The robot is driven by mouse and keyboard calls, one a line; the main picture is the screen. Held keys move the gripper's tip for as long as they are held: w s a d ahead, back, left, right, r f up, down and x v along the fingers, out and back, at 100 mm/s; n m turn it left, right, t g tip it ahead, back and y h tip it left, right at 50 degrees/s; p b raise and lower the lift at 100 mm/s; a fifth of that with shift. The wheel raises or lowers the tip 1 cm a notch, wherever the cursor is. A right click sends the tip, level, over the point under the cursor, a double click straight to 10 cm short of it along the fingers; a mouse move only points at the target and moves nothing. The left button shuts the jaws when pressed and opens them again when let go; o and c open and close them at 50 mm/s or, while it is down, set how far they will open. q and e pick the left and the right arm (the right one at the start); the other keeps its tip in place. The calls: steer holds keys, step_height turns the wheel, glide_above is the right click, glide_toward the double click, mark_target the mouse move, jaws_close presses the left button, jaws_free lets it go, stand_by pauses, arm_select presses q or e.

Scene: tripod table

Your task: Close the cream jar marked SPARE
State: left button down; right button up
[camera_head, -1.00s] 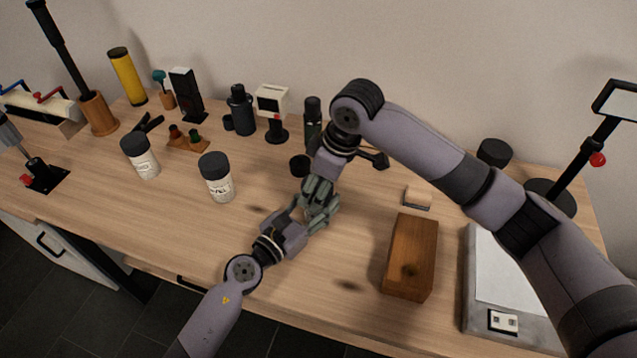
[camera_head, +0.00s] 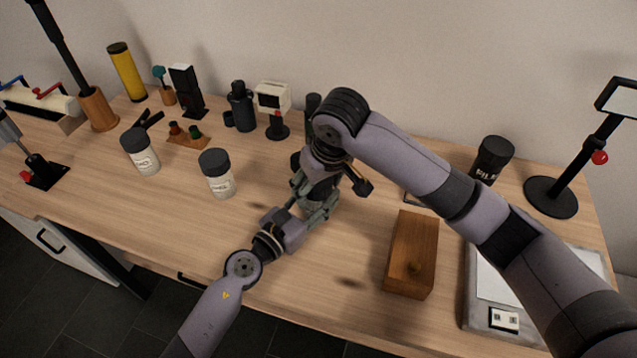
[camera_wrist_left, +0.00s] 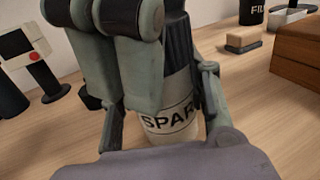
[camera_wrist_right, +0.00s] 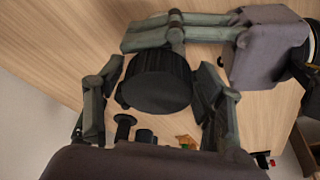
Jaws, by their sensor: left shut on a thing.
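The cream jar marked SPARE (camera_wrist_left: 172,122) stands upright in the left wrist view. My left gripper (camera_head: 316,210) is shut on its body; its fingers flank the jar in the left wrist view (camera_wrist_left: 160,112). A black ribbed lid (camera_wrist_right: 158,82) sits at the jar's top, also seen in the left wrist view (camera_wrist_left: 180,50). I cannot tell whether it is tight. My right gripper (camera_wrist_right: 160,85) comes from above, with fingers on both sides of the lid and a gap visible at the right one. In the head view, my right gripper (camera_head: 316,188) largely hides jar and lid.
Two white jars with black lids, one (camera_head: 142,158) and another (camera_head: 220,182), stand to the left. A wooden block (camera_head: 412,255) and a grey tray (camera_head: 480,318) lie to the right. A FILM canister (camera_head: 490,160) is behind my right arm. The front-left tabletop is clear.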

steer(key=shift+o, duration=0.6)
steer(key=shift+w, duration=0.1)
steer(key=shift+r, duration=0.2)
steer(key=shift+r, duration=2.15)
steer(key=shift+c, duration=0.3)
steer(key=n, duration=0.3)
steer(key=shift+a+r+n, duration=0.2)
steer(key=shift+r+n, duration=0.05)
steer(key=shift+n, duration=0.15)
steer(key=n, duration=0.4)
steer(key=r+n+g, duration=0.1)
steer(key=n, duration=0.1)
steer(key=shift+a+h, duration=0.15)
steer(key=shift+h, duration=0.15)
steer(key=n, duration=0.3)
steer(key=r+n+g, duration=0.1)
steer(key=n, duration=0.2)
steer(key=shift+h, duration=0.3)
steer(key=n, duration=0.2)
steer(key=r+n, duration=0.1)
steer(key=n, duration=0.3)
steer(key=shift+w+d+r+g, duration=0.2)
steer(key=shift+d+r+g, duration=0.1)
steer(key=shift+r+g, duration=0.1)
